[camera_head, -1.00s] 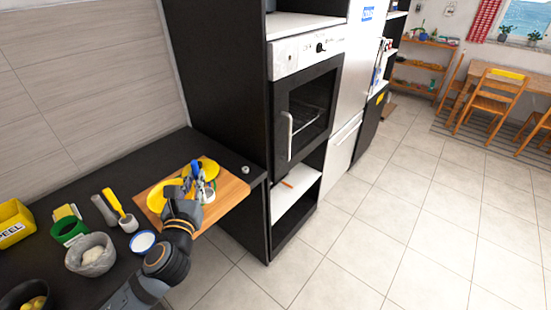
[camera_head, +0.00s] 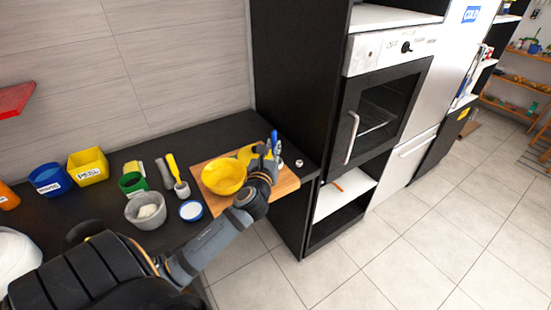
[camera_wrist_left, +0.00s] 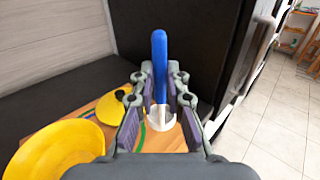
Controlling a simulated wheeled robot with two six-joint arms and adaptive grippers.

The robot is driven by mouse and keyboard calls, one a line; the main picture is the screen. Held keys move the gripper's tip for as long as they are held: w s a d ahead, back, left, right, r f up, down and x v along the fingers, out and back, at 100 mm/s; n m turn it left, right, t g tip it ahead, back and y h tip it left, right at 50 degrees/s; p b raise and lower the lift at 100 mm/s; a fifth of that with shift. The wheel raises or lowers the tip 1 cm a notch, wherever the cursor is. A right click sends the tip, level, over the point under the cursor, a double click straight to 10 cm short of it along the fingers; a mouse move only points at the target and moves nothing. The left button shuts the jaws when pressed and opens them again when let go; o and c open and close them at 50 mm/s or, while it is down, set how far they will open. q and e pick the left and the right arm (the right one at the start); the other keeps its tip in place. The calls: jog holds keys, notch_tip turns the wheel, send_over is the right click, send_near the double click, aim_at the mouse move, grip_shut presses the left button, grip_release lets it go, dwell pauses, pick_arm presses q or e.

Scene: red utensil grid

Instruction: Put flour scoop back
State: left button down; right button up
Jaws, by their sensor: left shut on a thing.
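My left gripper (camera_head: 271,150) is over the wooden board at the right end of the dark counter. In the left wrist view, its fingers (camera_wrist_left: 160,105) are shut on a blue-handled scoop (camera_wrist_left: 160,60). The blue handle points up and away, and a clear or whitish end sits between the fingers. In the head view only a bit of the blue handle (camera_head: 275,136) shows past the gripper. The edge of a red panel (camera_head: 15,99), perhaps the utensil grid, shows on the wall at far left. My right gripper is out of view.
A yellow bowl (camera_head: 224,178) stands on the wooden board (camera_head: 286,183), with a yellow piece (camera_wrist_left: 116,103) beside it. Left of the board are a blue-rimmed dish (camera_head: 191,211), a grey bowl (camera_head: 146,210), a green container (camera_head: 132,184) and a yellow bin (camera_head: 88,167). A tall oven cabinet (camera_head: 385,110) stands right.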

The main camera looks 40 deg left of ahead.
pick_arm(q)
jog(key=w+f, duration=0.1)
jog(key=f, duration=0.1)
jog(key=w+a+f, duration=0.1)
jog(key=w+f, duration=0.1)
notch_tip(320, 180, down, 3)
jog(key=shift+w+f+b, duration=0.1)
jog(key=shift+b, duration=0.35)
jog(key=shift+a, duration=0.1)
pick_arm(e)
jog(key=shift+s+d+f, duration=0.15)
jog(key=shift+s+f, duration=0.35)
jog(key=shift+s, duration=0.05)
pick_arm(q)
jog(key=shift+f, duration=0.1)
jog(key=c, duration=1.4)
grip_release()
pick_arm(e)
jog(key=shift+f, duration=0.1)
pick_arm(q)
jog(key=shift+o, duration=0.2)
